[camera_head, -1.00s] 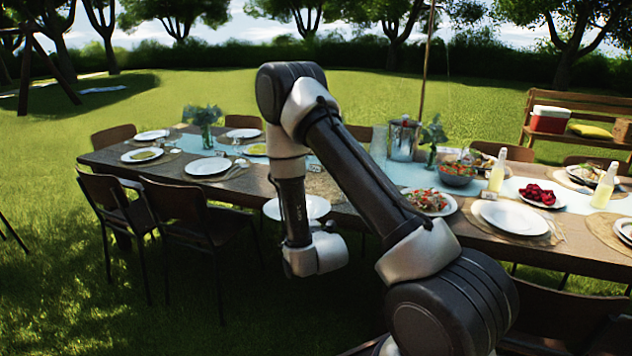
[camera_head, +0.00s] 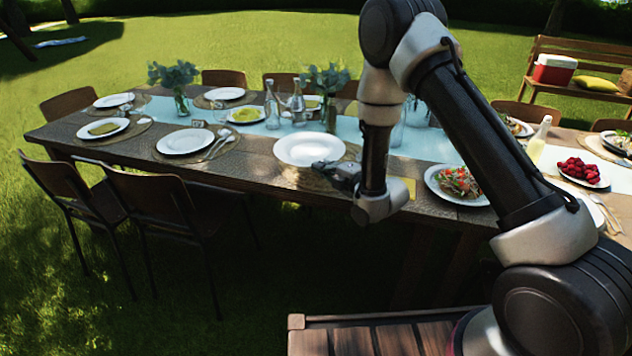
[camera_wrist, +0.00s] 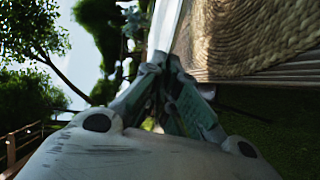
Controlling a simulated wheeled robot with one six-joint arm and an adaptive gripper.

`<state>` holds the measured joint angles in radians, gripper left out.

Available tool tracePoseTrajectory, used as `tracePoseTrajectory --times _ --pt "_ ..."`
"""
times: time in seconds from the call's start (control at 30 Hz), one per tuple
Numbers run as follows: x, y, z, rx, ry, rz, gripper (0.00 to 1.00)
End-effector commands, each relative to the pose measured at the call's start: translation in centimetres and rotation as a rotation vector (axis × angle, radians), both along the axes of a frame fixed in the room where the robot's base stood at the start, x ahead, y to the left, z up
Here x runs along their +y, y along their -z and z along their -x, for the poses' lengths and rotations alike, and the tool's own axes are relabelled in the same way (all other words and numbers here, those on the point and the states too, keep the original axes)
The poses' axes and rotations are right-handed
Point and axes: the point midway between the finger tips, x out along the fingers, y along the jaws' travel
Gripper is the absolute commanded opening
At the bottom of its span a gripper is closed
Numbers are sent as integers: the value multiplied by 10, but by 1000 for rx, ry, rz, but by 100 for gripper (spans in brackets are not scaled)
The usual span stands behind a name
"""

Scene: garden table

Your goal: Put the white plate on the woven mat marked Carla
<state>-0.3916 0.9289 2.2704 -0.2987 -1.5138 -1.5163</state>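A round white plate (camera_head: 308,149) is level at the table's near edge, in the middle of the head view. My gripper (camera_head: 345,176) is shut on its near right rim; in the wrist view my fingers (camera_wrist: 163,88) close on the plate, seen edge-on (camera_wrist: 167,28). A woven mat (camera_head: 310,180) lies on the table beneath the plate and is partly hidden by it. In the wrist view, a woven mat (camera_wrist: 250,35) fills the upper right, apart from the plate. I cannot read any name here; a small card (camera_head: 198,123) stands by another place.
Another white plate (camera_head: 185,141) sits on a mat to the left. Glass bottles (camera_head: 271,106) and a plant vase (camera_head: 328,90) stand behind the held plate. A salad plate (camera_head: 456,183) lies right of my arm. Chairs (camera_head: 170,215) line the near left side.

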Motion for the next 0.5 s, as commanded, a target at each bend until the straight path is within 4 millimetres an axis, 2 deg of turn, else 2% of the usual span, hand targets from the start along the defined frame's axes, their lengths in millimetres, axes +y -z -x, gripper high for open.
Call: tracePoseTrajectory --times 0.1,0.33,0.5 --pt "0 25 0 2 -1 0 0" --pt "0 49 0 0 1 -1 0" --pt "0 76 0 0 1 0 0"
